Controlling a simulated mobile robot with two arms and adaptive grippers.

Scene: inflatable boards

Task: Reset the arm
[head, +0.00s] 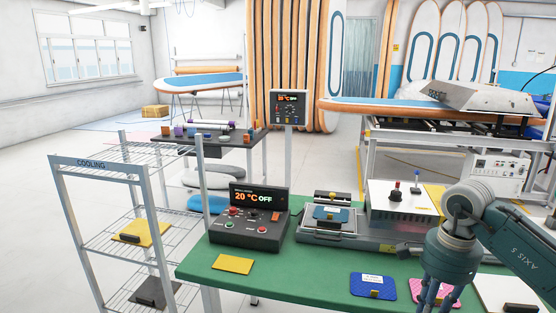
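My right arm (510,235), dark teal-grey and marked "AXIS 5", comes in from the right edge and bends down over the right part of the green table (300,272). My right gripper (436,300) points downward at the bottom edge, in front of a pink pad (420,287). Its fingertips are cut off by the frame, so I cannot tell whether it is open or shut, or whether it touches anything. My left gripper and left arm are not in view.
On the table are a control box reading "20 °C OFF" (248,222), a press-like device (330,222), a white box with a joystick (395,203), a yellow patch (232,263) and a blue pad (373,286). A wire "COOLING" rack (100,215) stands left.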

